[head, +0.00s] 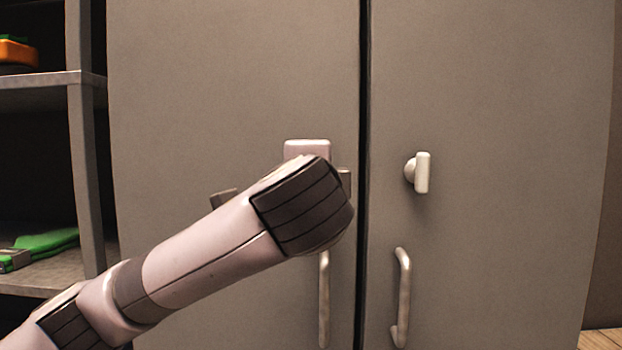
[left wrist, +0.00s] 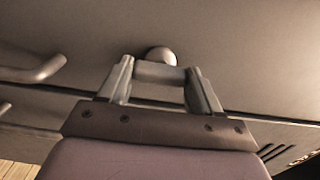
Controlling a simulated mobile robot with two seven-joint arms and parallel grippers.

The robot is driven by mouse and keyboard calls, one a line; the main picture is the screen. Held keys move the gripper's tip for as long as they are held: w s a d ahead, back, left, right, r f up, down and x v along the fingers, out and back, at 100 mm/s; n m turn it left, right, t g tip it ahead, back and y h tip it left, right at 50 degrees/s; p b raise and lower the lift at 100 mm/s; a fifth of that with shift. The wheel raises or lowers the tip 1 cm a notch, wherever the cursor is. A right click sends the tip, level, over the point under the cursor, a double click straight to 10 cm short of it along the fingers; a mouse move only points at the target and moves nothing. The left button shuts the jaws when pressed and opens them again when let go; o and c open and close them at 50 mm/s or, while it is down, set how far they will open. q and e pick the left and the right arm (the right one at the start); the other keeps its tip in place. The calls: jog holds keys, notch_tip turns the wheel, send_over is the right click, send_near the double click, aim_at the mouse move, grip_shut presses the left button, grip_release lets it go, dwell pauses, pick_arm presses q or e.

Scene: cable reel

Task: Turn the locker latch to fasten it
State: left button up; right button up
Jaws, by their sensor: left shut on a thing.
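The grey locker door on the left (head: 200,90) carries a latch that is hidden behind my left arm in the head view. In the left wrist view the latch (left wrist: 160,72) shows as a short bar in front of a round knob. My left gripper (left wrist: 160,80) is shut on this bar, with one finger at each end of it. The bar lies across between the fingers, roughly along the door gap. My right gripper is in neither view.
The right locker door (head: 500,100) has a similar latch (head: 422,172), its bar upright, above a vertical handle (head: 402,300). The left door's handle (head: 323,300) hangs below my wrist. An open shelf (head: 45,78) with orange and green items stands at the far left.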

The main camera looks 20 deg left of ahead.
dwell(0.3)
pick_arm(q)
jog(key=o, duration=1.1)
jog(key=shift+c, duration=0.2)
jog(key=b+v, duration=0.2)
jog(key=v, duration=0.5)
